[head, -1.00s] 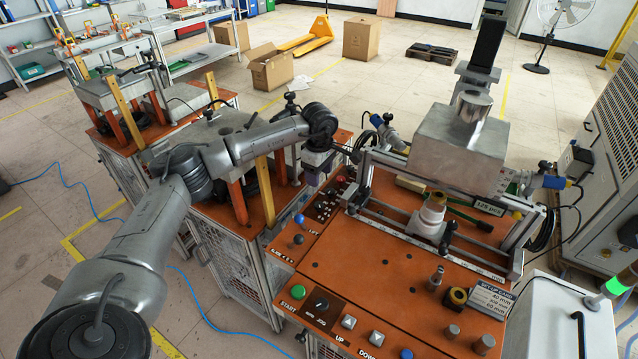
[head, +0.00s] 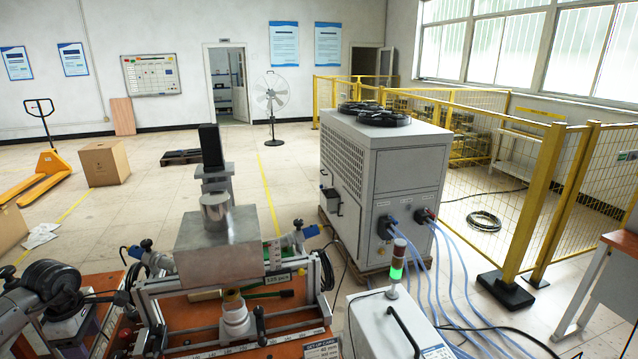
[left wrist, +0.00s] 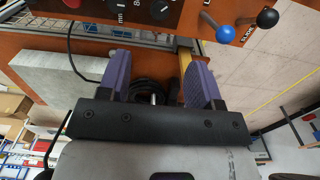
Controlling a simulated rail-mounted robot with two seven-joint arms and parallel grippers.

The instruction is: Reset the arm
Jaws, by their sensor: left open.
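My left arm comes in at the lower left of the head view, with its purple-fingered left gripper (head: 72,326) low beside the orange heater bench (head: 285,338). The left wrist view shows the gripper (left wrist: 158,78) open, its two purple fingers apart and nothing between them. The steel heater box (head: 220,245) sits on a metal frame above the bench, clear of the gripper to the right. A white stepped piece (head: 236,317) stands below the box. My right gripper is in neither view.
A blue-knobbed lever (left wrist: 230,33) and a black-knobbed lever (left wrist: 267,18) are near the gripper. A white cabinet with a green-lit signal lamp (head: 396,272) stands right of the bench. A grey chiller (head: 385,190) with blue hoses and yellow fencing (head: 560,190) lie beyond.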

